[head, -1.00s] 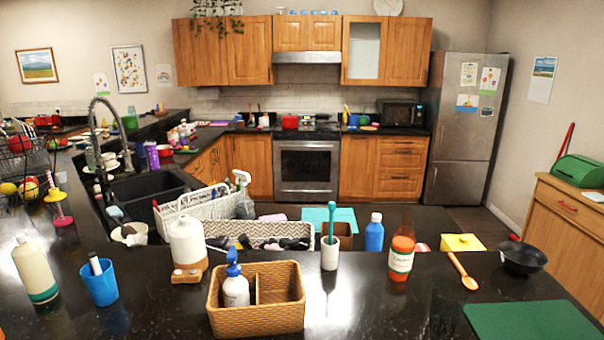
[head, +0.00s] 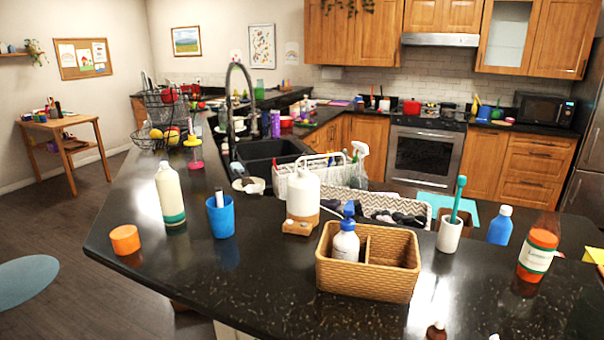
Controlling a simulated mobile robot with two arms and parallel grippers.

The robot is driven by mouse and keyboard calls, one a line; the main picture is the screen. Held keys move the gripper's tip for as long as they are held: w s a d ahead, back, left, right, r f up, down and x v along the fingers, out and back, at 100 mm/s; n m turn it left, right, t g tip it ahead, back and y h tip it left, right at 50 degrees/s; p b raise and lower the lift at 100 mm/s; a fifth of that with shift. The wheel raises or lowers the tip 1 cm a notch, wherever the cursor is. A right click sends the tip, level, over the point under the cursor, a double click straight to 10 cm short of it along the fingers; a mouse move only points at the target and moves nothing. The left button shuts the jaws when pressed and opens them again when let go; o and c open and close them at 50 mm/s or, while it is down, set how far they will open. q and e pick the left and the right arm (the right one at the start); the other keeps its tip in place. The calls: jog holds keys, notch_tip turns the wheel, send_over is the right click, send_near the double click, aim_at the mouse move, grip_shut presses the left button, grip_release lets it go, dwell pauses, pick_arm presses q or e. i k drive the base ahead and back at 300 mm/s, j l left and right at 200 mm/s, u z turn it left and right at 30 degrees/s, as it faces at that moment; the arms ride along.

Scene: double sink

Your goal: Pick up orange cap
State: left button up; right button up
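The orange cap (head: 125,239) is a short, round orange piece. It lies on the dark counter near its left front edge, left of a cream bottle with a green base (head: 171,194). Nothing touches it. Neither of my grippers shows in the head view, so I cannot see whether they are open or shut.
A blue cup (head: 221,216), a white jug (head: 302,195) and a woven caddy (head: 398,262) with a spray bottle (head: 346,242) stand right of the cap. A double sink (head: 272,153) lies behind.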

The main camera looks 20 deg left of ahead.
aim_at(126, 239)
jog(key=u, duration=1.45)
